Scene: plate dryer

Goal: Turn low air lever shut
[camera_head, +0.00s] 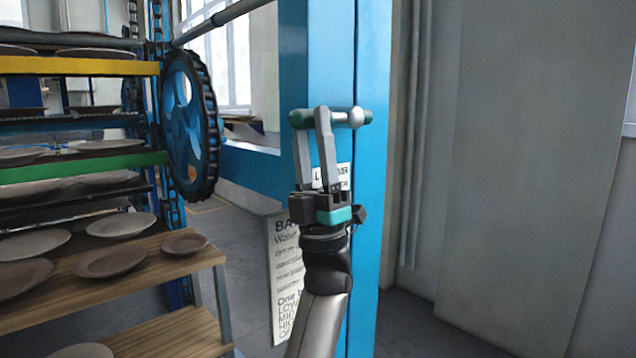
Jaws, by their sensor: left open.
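The low air lever (345,117) is a short horizontal handle with dark green ends and a bright metal middle, on the front of the blue post. A white label (344,177) below it is partly hidden by my gripper; only part of its text shows. My left gripper (311,122) reaches up from below with its jaws open. Its two grey fingertips overlap the left part of the lever in the picture; I cannot tell whether they touch it. My right gripper is not in view.
The blue post (371,60) stands upright with a grey wall (535,150) to its right. A large blue toothed wheel (190,125) and shelves of plates (120,225) are on the left. A printed notice (284,270) hangs left of my arm.

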